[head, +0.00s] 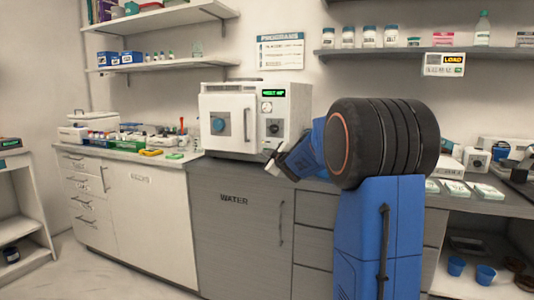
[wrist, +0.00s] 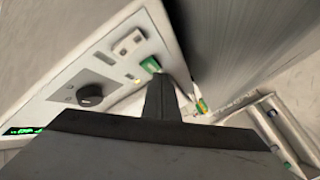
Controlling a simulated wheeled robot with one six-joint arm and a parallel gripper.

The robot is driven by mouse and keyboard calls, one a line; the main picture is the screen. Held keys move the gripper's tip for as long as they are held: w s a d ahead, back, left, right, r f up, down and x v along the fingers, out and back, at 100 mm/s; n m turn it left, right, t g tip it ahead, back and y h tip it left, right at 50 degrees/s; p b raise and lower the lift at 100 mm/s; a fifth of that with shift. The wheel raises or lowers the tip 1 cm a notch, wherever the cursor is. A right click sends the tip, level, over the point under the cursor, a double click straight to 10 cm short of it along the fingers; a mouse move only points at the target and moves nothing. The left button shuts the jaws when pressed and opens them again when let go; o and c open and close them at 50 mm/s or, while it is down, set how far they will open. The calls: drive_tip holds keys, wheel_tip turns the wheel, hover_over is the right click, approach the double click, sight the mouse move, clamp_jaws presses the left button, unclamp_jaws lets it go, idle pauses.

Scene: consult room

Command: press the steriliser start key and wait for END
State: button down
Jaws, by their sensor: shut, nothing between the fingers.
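In the wrist view the panel has a black knob (wrist: 97,90), a small yellow light (wrist: 135,80) and a green key (wrist: 150,65). My gripper (wrist: 162,84) is shut and empty, its tip close below the green key. I cannot tell whether they touch. In the head view my gripper (head: 272,165) is at the steriliser's lower front.
Grey cabinets marked WATER (head: 234,199) stand below the steriliser. Trays and small items fill the white counter (head: 130,153) to the left. White packs (head: 453,188) lie on the right counter.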

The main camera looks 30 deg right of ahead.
drive_tip(key=shift+s+a, duration=0.2)
drive_tip(key=shift+a, duration=0.1)
drive_tip(key=shift+s+a, duration=0.8)
drive_tip(key=shift+a, duration=0.15)
drive_tip(key=shift+s+a, duration=0.75)
drive_tip(key=shift+a, duration=0.2)
drive_tip(key=shift+s, duration=0.1)
drive_tip(key=s+a+f+m+g, duration=0.3)
drive_tip(key=s+a+f, duration=0.4)
drive_tip(key=s, duration=0.9)
drive_tip(key=s+a+f+m+g+y, duration=0.1)
drive_tip(key=s+a+f+g, duration=0.4)
drive_tip(key=s, duration=1.2)
drive_tip(key=s+a+f+m+g, duration=0.4)
drive_tip(key=s+a+f, duration=0.5)
drive_tip(key=s, duration=0.8)
drive_tip(key=shift+a+m+y, duration=0.15)
drive_tip(key=shift+m+y, duration=0.15)
drive_tip(key=shift+y, duration=0.1)
